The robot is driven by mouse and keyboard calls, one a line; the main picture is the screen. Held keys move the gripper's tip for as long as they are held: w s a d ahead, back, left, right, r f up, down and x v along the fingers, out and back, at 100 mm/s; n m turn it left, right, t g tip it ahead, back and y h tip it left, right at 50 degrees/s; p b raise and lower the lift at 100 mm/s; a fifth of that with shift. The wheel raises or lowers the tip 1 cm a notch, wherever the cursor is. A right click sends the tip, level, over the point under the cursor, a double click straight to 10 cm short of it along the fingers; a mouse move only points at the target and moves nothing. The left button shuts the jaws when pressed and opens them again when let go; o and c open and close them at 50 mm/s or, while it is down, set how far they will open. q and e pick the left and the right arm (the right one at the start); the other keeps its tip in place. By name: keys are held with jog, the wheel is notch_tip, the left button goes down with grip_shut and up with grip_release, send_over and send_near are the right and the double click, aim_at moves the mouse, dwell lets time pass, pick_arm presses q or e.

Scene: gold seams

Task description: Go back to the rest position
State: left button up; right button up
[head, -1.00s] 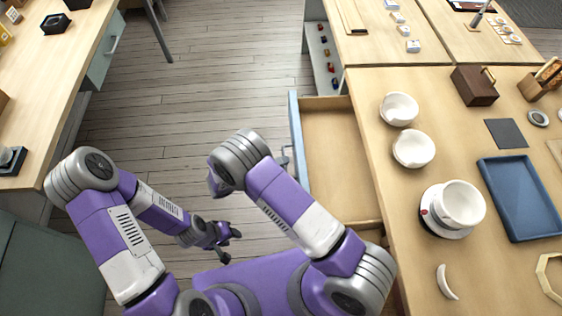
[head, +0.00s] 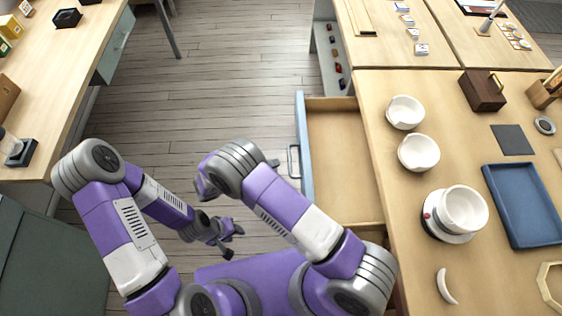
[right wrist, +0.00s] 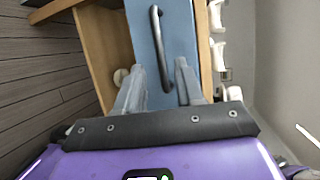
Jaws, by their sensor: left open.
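My left gripper (head: 228,243) is open and empty in the head view, low over the floor between my two arms. My right arm bends down in front of the open drawer, and its gripper is mostly hidden behind the arm in the head view. In the right wrist view my right gripper (right wrist: 158,85) has its two fingers spread, pointing at the drawer's blue front (right wrist: 178,35). The dark bar handle (right wrist: 160,48) shows between and beyond the fingers, and they are not closed on it. The handle (head: 293,161) stands clear of my arm in the head view.
The wooden drawer (head: 345,150) is pulled out and looks empty. The right table holds white bowls (head: 418,152), a blue tray (head: 525,205) and a brown box (head: 482,90). A wooden desk (head: 55,90) stands at left. The floor (head: 220,80) between is clear.

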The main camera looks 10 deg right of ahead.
jog(key=shift+v, duration=1.05)
